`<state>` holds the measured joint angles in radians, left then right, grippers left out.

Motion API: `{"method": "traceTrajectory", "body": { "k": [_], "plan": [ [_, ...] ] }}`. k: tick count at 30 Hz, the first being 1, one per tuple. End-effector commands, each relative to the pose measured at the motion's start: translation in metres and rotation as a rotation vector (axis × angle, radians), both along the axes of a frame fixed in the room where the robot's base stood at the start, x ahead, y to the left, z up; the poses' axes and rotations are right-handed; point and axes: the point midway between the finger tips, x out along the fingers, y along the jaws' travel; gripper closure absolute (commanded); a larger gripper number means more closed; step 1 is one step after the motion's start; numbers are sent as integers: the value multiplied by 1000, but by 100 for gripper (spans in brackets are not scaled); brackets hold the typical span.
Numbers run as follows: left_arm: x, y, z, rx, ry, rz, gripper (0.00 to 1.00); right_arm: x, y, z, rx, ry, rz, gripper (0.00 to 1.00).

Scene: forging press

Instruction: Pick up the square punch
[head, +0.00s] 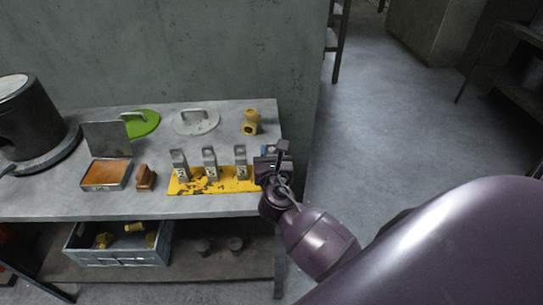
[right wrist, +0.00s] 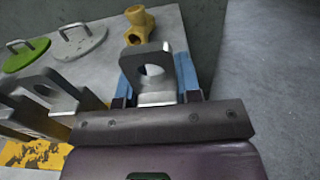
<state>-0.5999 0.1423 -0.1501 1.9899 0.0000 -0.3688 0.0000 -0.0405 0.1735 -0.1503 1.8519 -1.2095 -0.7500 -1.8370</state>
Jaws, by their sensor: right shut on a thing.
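A yellow, worn rack (head: 212,187) lies near the front edge of the grey table. Three grey punches stand upright in it: a left one (head: 179,163), a middle one (head: 209,161) and a right one (head: 240,161), with labels on their fronts. My right gripper (head: 271,160) is at the rack's right end. In the right wrist view its blue fingers (right wrist: 157,88) are shut on another grey punch (right wrist: 173,72) with a round hole in its top. This punch's lower part and shape are hidden, so I cannot tell whether it is the square one. My left gripper is not in view.
An ink-pad-like box (head: 105,175) and brown block (head: 146,178) are left. A grey crate (head: 117,249) sits below. Open floor is right.

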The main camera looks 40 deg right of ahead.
Motion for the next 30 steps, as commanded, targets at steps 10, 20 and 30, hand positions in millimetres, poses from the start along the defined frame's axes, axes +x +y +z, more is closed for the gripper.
{"method": "traceTrajectory", "body": {
  "k": [10,20,30],
  "plan": [
    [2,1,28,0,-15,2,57,1,0,66,-3,-12,1,100],
    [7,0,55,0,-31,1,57,1,0,145,-2,-11,2,100],
    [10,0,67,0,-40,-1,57,1,0,192,-2,-8,1,100]
  ]
}}
